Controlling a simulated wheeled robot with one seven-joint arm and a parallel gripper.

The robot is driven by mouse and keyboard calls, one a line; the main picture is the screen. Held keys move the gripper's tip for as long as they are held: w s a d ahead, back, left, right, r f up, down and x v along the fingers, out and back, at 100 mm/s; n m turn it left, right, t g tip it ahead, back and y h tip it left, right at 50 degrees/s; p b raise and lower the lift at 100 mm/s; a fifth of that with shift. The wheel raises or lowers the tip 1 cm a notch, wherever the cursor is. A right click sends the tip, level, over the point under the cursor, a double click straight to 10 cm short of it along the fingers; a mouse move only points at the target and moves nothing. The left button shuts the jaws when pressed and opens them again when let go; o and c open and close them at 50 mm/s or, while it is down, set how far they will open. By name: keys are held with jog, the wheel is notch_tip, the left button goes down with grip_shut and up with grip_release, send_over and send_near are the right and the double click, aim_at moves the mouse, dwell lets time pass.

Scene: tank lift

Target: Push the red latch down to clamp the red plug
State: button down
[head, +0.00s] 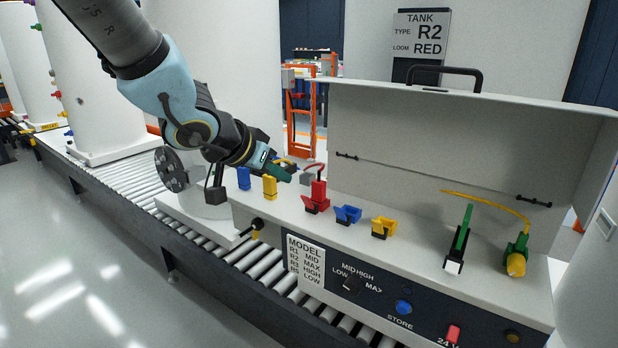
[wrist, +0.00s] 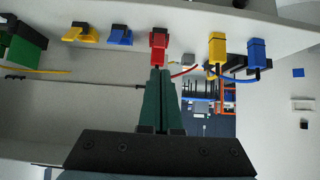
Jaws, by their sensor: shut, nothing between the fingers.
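The red plug (head: 319,189) stands upright in its socket on the white panel, with a red wire at its top. The red latch (head: 311,205) is at the plug's foot, on the side toward the front; its exact angle is hard to tell. In the wrist view the red plug and latch show as one red block (wrist: 159,43) just beyond the fingertips. My gripper (head: 288,176) is shut and empty, to the left of the red plug and slightly above the panel. Its dark green fingers (wrist: 160,72) are together and point at the red block; whether they touch it is unclear.
Blue (head: 348,214) and yellow (head: 383,228) latches without plugs sit to the right. Blue (head: 243,178) and yellow (head: 270,187) plugs stand to the left, close to my gripper. An upright case lid (head: 450,140) rises behind. A green-handled lever (head: 460,240) stands farther right.

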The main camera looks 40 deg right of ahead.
aim_at(304, 197)
jog(key=shift+s+d, duration=0.15)
jog(key=shift+d, duration=0.05)
jog(key=b+x, duration=0.3)
jog(key=x, duration=0.7)
jog(key=shift+f+b, duration=0.15)
jog(key=shift+b, duration=0.75)
jog(key=shift+b, duration=0.35)
jog(key=shift+a+h, duration=0.15)
jog(key=shift+h, duration=0.15)
jog(key=shift+b, duration=0.45)
